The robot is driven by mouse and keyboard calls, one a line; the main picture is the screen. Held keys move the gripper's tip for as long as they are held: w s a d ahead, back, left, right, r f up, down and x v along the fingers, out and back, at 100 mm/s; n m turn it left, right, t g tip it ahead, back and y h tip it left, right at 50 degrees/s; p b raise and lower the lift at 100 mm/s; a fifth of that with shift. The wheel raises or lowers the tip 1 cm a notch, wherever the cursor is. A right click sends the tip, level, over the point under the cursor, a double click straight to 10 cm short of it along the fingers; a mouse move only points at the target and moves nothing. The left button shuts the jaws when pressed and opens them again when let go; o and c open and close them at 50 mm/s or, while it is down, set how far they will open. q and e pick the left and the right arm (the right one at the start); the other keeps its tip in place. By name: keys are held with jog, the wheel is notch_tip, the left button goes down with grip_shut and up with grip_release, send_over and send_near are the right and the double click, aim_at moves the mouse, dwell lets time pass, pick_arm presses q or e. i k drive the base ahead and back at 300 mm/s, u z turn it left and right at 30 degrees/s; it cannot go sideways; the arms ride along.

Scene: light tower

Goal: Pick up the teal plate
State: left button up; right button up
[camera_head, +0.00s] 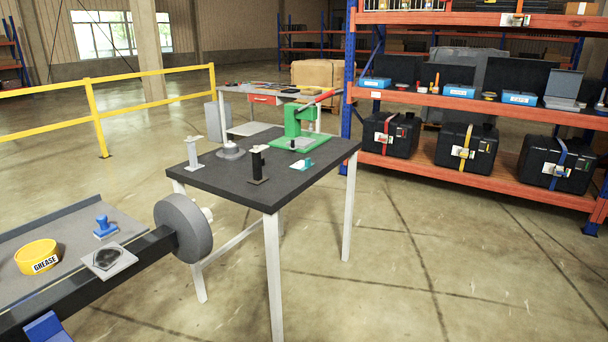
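A small teal piece with a whitish part (303,164) lies on the dark tabletop (225,178), near its right side. It looks like the teal plate, but it is too small for me to tell its exact shape. It is in front of the green press (300,128) and to the right of a black upright post on a foot (257,165). Nothing touches it that I can see. Neither of my grippers shows in this view.
A white post (193,153) and a grey round piece (231,151) also stand on the table. At lower left, a bench holds a yellow grease tin (38,257), a blue stamp-like piece (105,227) and a grey plate (108,261). An orange-and-blue shelf (480,105) stands right. Floor in front is clear.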

aim_at(302, 165)
jog(key=z, duration=0.9)
jog(key=i, duration=2.15)
jog(key=u, duration=0.65)
